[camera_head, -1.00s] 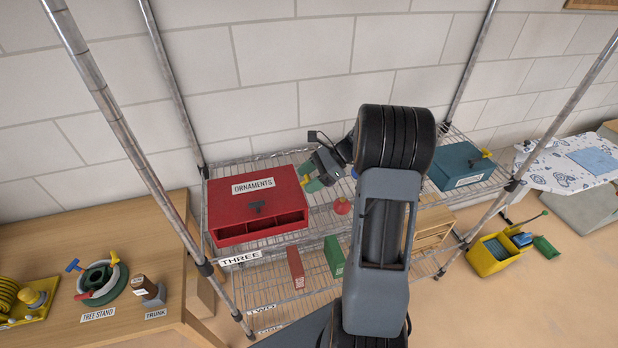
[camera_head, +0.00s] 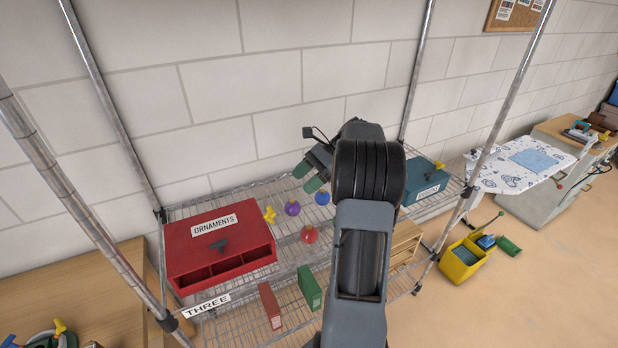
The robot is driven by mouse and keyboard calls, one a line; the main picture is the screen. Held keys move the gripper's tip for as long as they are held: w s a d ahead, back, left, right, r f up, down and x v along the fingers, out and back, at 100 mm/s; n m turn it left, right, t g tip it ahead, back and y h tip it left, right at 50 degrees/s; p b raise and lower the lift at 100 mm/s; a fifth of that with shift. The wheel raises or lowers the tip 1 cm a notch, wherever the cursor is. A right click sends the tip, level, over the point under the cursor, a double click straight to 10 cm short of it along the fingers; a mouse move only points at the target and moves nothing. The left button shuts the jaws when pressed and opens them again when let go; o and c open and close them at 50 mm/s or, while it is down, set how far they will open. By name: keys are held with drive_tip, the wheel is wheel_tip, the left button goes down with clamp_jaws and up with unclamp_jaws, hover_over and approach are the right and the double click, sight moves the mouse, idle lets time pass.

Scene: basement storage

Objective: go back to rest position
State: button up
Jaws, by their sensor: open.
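The wire rack (camera_head: 203,303) has metal posts at its corners. A teal box (camera_head: 424,180) sits at its right end. Red and green boxes stand on the shelf below. A yellow bucket (camera_head: 462,262) is on the floor at right, by an ironing board (camera_head: 525,165).

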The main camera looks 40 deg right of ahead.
drive_tip(key=shift+s+d+r, duration=0.1)
drive_tip(key=shift+d+r, duration=0.25)
drive_tip(key=shift+d, duration=0.15)
idle(0.4)
drive_tip(key=s+a+f+n+g+h, duration=0.1)
drive_tip(key=s+a+f+n+h, duration=0.15)
drive_tip(key=f+n+h, duration=0.3)
drive_tip(key=s+a+r+n+t+h, duration=0.1)
drive_tip(key=s+a+n, duration=0.4)
drive_tip(key=a, duration=0.5)
drive_tip(key=s+a+r+n+t+h, duration=0.2)
drive_tip(key=s+a+r+n+h, duration=0.2)
drive_tip(key=a+n, duration=0.5)
drive_tip(key=shift+s+a+n, duration=0.35)
drive_tip(key=shift+s, duration=0.7)
drive_tip(key=shift+h, duration=0.25)
